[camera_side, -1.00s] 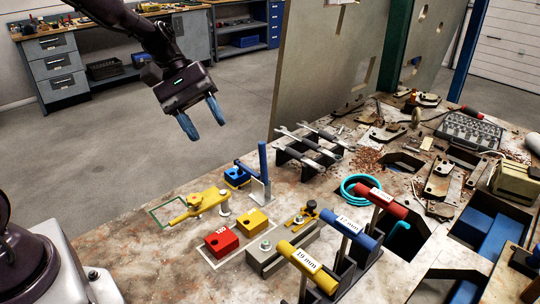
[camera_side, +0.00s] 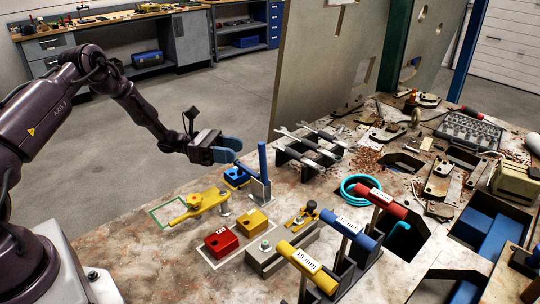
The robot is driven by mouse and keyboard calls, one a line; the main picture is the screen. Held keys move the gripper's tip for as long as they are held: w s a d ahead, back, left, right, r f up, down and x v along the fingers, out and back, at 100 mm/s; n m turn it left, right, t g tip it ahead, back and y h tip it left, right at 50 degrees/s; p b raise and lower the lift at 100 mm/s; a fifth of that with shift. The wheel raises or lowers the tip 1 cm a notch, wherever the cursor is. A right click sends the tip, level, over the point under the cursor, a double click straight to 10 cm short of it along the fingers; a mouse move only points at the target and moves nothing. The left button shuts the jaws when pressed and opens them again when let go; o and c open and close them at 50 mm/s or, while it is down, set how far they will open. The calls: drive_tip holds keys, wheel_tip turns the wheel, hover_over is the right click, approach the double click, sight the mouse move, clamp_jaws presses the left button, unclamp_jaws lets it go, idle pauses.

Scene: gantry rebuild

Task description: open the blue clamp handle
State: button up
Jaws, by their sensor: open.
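The blue clamp handle (camera_side: 262,162) stands upright on its small metal base at the middle of the table. A blue clamp block (camera_side: 236,178) sits just to its left. My gripper (camera_side: 232,149) hangs in the air to the left of the handle's upper part, with its blue fingers pointing right towards it. The fingers are seen nearly edge on and nothing shows between them. They appear apart from the handle, with a small gap in the picture; the depth is hard to judge.
A yellow clamp (camera_side: 197,206), a red block (camera_side: 221,242) and a yellow block (camera_side: 252,222) lie in front. A rack of wrenches (camera_side: 308,147) stands right of the handle. T-handled tools (camera_side: 345,232) stand at front right. A large upright panel (camera_side: 325,75) rises behind.

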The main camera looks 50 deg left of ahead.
sight(263, 165)
drive_tip(key=x, duration=1)
clamp_jaws()
